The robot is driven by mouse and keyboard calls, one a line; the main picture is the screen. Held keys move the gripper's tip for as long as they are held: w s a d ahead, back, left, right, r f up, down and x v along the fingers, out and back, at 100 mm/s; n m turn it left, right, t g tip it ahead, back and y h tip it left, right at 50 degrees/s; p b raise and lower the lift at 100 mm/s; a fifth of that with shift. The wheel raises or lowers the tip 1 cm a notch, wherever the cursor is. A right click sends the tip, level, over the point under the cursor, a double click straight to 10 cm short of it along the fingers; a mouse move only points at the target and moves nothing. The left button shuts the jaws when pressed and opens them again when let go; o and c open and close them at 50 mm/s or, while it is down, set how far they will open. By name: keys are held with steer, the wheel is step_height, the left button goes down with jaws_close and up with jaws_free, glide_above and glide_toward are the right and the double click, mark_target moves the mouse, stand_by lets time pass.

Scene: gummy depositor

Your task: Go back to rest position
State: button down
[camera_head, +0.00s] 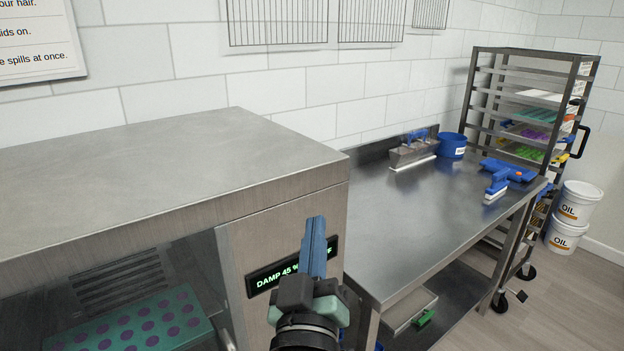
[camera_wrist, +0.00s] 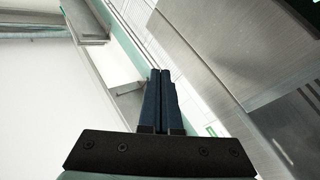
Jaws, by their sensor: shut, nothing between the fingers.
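My gripper (camera_head: 315,247) has blue fingers and stands upright in front of the steel cabinet in the head view. Its fingers partly cover the cabinet's dark display panel (camera_head: 272,276) with green text. In the wrist view my gripper (camera_wrist: 160,75) shows its two blue fingers closed together with nothing between them. I cannot tell whether the fingers touch the cabinet.
The steel cabinet (camera_head: 150,160) fills the left, with a green purple-dotted tray (camera_head: 150,325) inside. A steel table (camera_head: 410,220) at the right holds a blue tub (camera_head: 452,146) and blue tools. A tray rack (camera_head: 475,95) and oil buckets (camera_head: 577,203) stand beyond. Floor at lower right is clear.

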steer(key=s+r+m+t, duration=0.1)
steer(key=s+r, duration=0.4)
steer(key=r, duration=0.5)
steer(key=s+r+m+t+y+p, duration=0.1)
steer(key=s+r, duration=0.4)
steer(key=r, duration=0.5)
steer(key=s+r+m+t+p, duration=0.1)
steer(key=s+r+t, duration=0.3)
steer(key=r, duration=0.6)
steer(key=shift+s+a+r+m, duration=0.2)
steer(key=shift+s+r+m, duration=0.15)
steer(key=shift+s+m, duration=0.3)
steer(key=shift+w, duration=0.1)
